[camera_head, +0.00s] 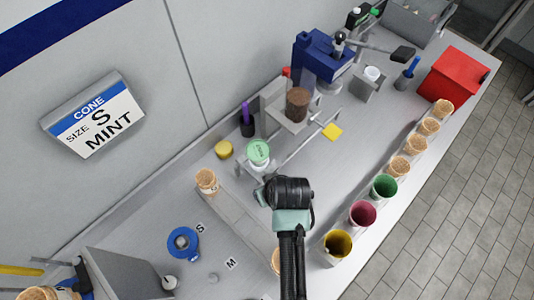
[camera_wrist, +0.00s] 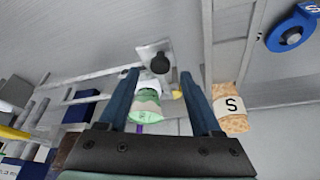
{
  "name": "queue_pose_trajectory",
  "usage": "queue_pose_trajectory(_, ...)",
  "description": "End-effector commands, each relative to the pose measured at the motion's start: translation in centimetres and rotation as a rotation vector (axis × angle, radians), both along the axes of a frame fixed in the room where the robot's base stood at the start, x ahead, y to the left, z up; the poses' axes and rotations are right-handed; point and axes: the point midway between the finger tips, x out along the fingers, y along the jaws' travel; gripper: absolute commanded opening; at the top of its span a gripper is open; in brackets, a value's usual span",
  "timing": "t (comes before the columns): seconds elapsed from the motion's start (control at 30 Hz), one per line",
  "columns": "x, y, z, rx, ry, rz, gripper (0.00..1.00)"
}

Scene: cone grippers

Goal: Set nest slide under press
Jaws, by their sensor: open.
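In the head view a green-topped cup (camera_head: 258,152) sits at the near-left end of two grey rails (camera_head: 305,143), on what seems to be the nest slide. In the wrist view the green cup (camera_wrist: 146,108) shows between my fingers, beside a pale plate with a black round knob (camera_wrist: 160,63). My gripper (camera_head: 288,192) is just right of the cup in the head view; the wrist view shows its blue fingers (camera_wrist: 160,85) apart, with no clear contact. A blue machine with a lever (camera_head: 318,58), likely the press, stands behind the rails.
A grey stand with a brown cylinder (camera_head: 298,104) is beside the rails. A cork piece (camera_head: 206,181), marked S in the wrist view (camera_wrist: 231,108), is nearby. A wall sign (camera_head: 98,115) reads CONE SIZE S MINT.

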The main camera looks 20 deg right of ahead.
Motion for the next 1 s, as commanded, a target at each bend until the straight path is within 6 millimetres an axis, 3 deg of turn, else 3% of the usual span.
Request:
queue_pose_trajectory(0.3,1.1,-0.1,-2.5,0.000,0.000,0.000,0.66)
queue_pose_trajectory(0.63,1.2,-0.1,-2.7,-0.001,-0.002,0.000,0.66)
queue_pose_trajectory(1.0,1.2,-0.1,-2.7,-0.001,-0.001,0.000,0.01)
